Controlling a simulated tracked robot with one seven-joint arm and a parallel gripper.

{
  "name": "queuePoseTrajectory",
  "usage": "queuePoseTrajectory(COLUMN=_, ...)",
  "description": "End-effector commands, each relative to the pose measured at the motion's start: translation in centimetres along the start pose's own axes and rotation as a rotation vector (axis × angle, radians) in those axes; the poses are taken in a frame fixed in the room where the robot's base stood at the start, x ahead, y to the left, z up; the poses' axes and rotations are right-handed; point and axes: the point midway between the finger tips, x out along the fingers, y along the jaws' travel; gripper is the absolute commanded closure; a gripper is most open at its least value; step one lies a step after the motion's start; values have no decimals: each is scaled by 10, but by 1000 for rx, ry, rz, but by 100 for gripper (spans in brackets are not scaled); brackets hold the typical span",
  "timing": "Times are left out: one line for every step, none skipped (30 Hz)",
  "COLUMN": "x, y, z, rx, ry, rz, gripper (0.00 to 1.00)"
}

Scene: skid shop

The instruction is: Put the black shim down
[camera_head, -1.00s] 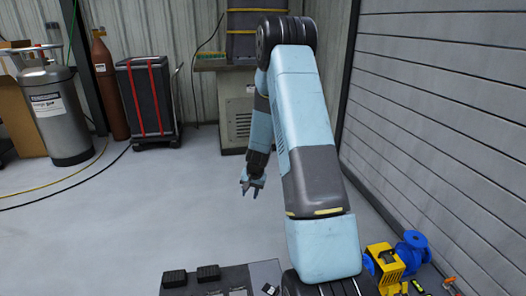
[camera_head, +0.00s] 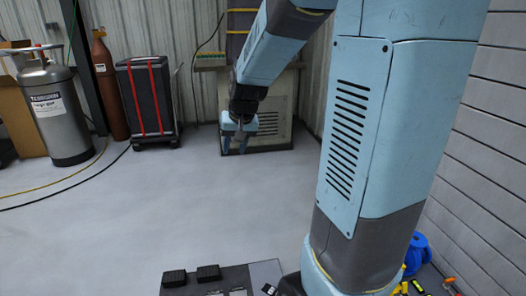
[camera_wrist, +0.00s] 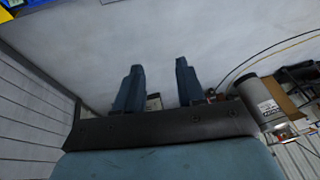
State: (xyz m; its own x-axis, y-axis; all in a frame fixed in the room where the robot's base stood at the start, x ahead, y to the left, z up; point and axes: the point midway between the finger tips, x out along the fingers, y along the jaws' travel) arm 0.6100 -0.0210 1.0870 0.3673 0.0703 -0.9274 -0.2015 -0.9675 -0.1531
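My gripper (camera_head: 235,142) hangs in the air over open floor in the head view, fingers pointing down. In the wrist view, its two blue-grey fingers (camera_wrist: 158,88) stand apart with a clear gap between them. I see no black shim between the fingers in either view. Two small black blocks (camera_head: 174,278) (camera_head: 208,272) sit on a dark flat surface (camera_head: 265,271) at the bottom of the head view. I cannot tell whether either one is the shim.
A grey gas cylinder (camera_head: 55,115), a brown cylinder (camera_head: 108,90) and a black case with red straps (camera_head: 147,100) stand at the back left. A beige cabinet (camera_head: 272,115) is behind my gripper. Blue pipework (camera_head: 418,252) lies at lower right. The middle floor is clear.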

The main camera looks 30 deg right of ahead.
Motion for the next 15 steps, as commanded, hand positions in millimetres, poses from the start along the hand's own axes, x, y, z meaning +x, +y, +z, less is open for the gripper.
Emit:
queuePoseTrajectory(x=-16, y=-4, z=9, rx=-20, ry=12, rz=0, gripper=61)
queuePoseTrajectory(x=-24, y=-5, z=14, rx=-30, ry=16, rz=1, gripper=61)
queuePoseTrajectory(x=-34, y=-7, z=22, rx=-44, ry=22, rz=2, gripper=61)
queuePoseTrajectory(x=-41, y=-8, z=27, rx=-54, ry=26, rz=4, gripper=61)
queuePoseTrajectory(x=-49, y=-9, z=33, rx=-64, ry=30, rz=5, gripper=61)
queuePoseTrajectory(x=-58, y=-10, z=41, rx=-77, ry=34, rz=7, gripper=61)
queuePoseTrajectory(x=-64, y=-11, z=47, rx=-86, ry=39, rz=8, gripper=61)
queuePoseTrajectory(x=-71, y=-12, z=53, rx=-96, ry=44, rz=10, gripper=61)
queuePoseTrajectory(x=-80, y=-13, z=61, rx=-110, ry=49, rz=13, gripper=61)
queuePoseTrajectory(x=-86, y=-13, z=68, rx=-119, ry=53, rz=14, gripper=61)
queuePoseTrajectory(x=-92, y=-13, z=74, rx=-128, ry=57, rz=16, gripper=61)
queuePoseTrajectory(x=-100, y=-13, z=82, rx=-140, ry=63, rz=19, gripper=61)
queuePoseTrajectory(x=-106, y=-13, z=89, rx=-149, ry=68, rz=21, gripper=61)
queuePoseTrajectory(x=-111, y=-12, z=96, rx=-158, ry=71, rz=23, gripper=61)
queuePoseTrajectory(x=-118, y=-12, z=105, rx=-169, ry=78, rz=26, gripper=61)
